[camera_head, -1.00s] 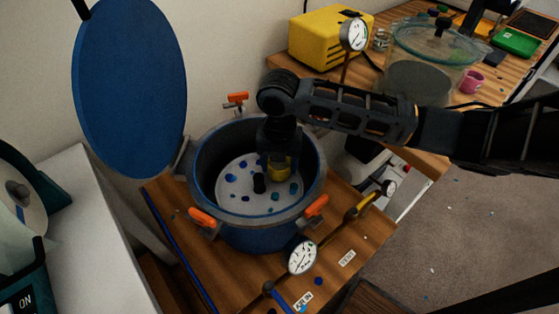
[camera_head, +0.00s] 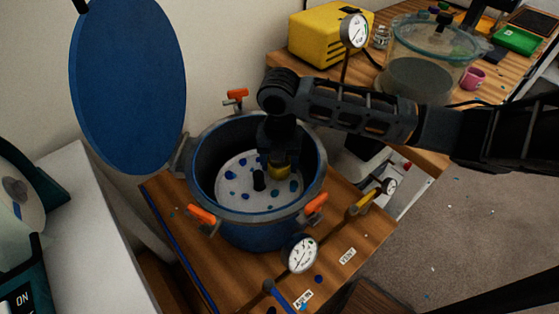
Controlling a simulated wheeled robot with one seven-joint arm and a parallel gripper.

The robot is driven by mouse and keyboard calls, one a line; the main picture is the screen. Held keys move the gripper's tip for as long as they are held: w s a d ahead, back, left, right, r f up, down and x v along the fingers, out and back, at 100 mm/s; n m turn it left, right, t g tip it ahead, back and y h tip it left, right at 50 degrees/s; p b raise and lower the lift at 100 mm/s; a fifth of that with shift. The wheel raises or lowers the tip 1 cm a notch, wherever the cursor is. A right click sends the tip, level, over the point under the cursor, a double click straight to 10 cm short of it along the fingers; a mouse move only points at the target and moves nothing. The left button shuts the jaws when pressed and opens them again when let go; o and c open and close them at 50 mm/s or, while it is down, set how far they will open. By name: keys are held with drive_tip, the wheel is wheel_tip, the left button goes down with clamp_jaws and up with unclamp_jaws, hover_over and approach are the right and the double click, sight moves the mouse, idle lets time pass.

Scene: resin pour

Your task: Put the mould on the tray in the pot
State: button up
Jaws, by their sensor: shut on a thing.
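The blue pot (camera_head: 262,232) stands open on a wooden bench, with its blue lid (camera_head: 130,85) raised at the back left. Inside is a pale round tray (camera_head: 238,198) with blue spots and a short black post (camera_head: 258,180) at its middle. My gripper (camera_head: 280,172) reaches down into the pot from the right and is shut on the yellow mould (camera_head: 282,170). The mould is over the tray's back right part. I cannot tell whether it touches the tray. My gripper hides part of the mould.
Orange clamps (camera_head: 202,220) stand around the pot's rim. A pressure gauge (camera_head: 300,254) and a yellow-handled valve (camera_head: 362,203) are at the front right. A glass chamber (camera_head: 432,60) and a yellow machine (camera_head: 330,33) stand on the back bench.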

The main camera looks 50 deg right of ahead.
drive_tip(key=shift+s+f, duration=0.1)
drive_tip(key=shift+f, duration=0.4)
drive_tip(key=o, duration=1.2)
drive_tip(key=shift+a+f, duration=0.15)
drive_tip(key=shift+c, duration=0.2)
wheel_tip(320, 180, up, 16)
drive_tip(key=p, duration=0.8)
drive_tip(key=shift+f, duration=0.2)
